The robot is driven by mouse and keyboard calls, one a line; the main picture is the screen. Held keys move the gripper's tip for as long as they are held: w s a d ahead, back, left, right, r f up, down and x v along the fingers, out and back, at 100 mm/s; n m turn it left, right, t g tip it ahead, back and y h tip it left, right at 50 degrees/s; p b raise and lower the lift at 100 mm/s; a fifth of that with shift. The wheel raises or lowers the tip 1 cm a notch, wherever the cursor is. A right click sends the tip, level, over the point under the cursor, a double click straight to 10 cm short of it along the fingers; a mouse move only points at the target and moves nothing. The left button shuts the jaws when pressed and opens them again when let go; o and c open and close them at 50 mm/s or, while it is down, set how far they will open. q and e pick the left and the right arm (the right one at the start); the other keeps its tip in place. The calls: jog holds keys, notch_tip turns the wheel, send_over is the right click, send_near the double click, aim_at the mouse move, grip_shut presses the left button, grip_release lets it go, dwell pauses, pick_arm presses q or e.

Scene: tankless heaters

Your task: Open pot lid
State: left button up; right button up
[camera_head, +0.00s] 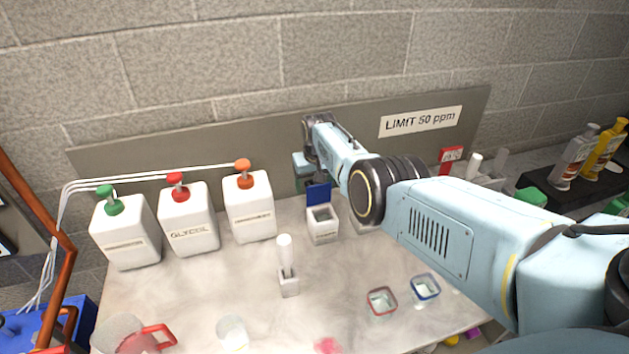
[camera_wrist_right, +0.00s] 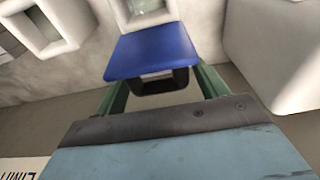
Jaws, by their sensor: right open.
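The pot is a small white square container (camera_head: 322,229) on the table, below my right arm. Its blue lid (camera_head: 318,193) stands raised at the back edge, and the pot's opening shows. My right gripper (camera_head: 305,172) is behind the lid, partly hidden by its own arm. In the right wrist view, the blue lid (camera_wrist_right: 152,50) lies in front of and between the two green fingers, which are apart. I cannot tell whether they touch it. Part of the pot's rim (camera_wrist_right: 128,20) shows beyond the lid. My left gripper is not in view.
White jugs with green (camera_head: 127,232), red (camera_head: 188,221) and orange (camera_head: 249,209) pumps stand left of the pot. A white holder (camera_head: 289,285) stands in front. Two small open containers, red-rimmed (camera_head: 382,302) and blue-rimmed (camera_head: 425,288), sit front right. A grey backboard (camera_head: 240,140) rises behind.

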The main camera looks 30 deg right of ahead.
jog(key=shift+r+p, duration=0.4)
jog(key=shift+r, duration=0.1)
jog(key=r+p, duration=0.2)
jog(key=r, duration=0.1)
jog(key=s+r+p, duration=0.1)
jog(key=r, duration=0.1)
jog(key=shift+a, duration=0.1)
notch_tip(320, 180, up, 7)
jog(key=s, duration=0.1)
jog(key=shift+a+p, duration=0.2)
jog(key=shift+p, duration=0.2)
jog(key=shift+s, duration=0.15)
